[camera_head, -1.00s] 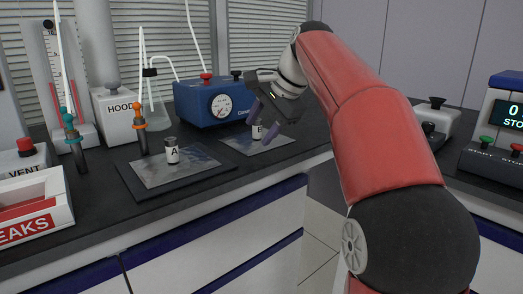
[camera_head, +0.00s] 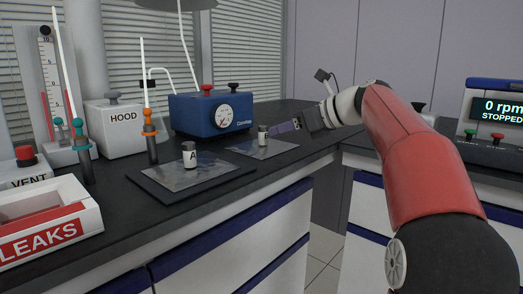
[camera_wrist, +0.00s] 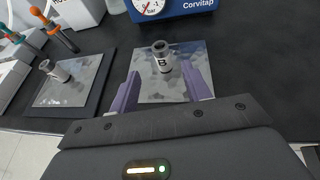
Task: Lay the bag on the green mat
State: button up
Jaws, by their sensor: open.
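A flat silvery bag with an upright grey-capped cylinder marked B (camera_head: 263,137) lies on the dark bench; it also shows in the wrist view (camera_wrist: 165,58). A similar silvery bag with a cylinder marked A (camera_head: 190,157) lies on a dark mat (camera_head: 172,197) to its left, also seen in the wrist view (camera_wrist: 60,73). My gripper (camera_head: 276,129) is level beside cylinder B, its purple fingers pointing left. In the wrist view its fingers (camera_wrist: 160,70) are apart and empty, one on each side of the line to cylinder B. No mat clearly looks green.
A blue gauge box (camera_head: 212,112) stands behind the bags. A white HOOD box (camera_head: 118,128), orange-collared (camera_head: 150,135) and teal-collared (camera_head: 82,145) probes and a LEAKS tray (camera_head: 45,225) stand left. A display unit (camera_head: 495,120) stands right.

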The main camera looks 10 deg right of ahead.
aim_at(263, 131)
jog(key=b+x, duration=0.1)
jog(key=x, duration=0.6)
jog(key=shift+w+f, duration=0.2)
jog(key=shift+w, duration=0.1)
grip_shut()
jog(key=shift+r, duration=0.15)
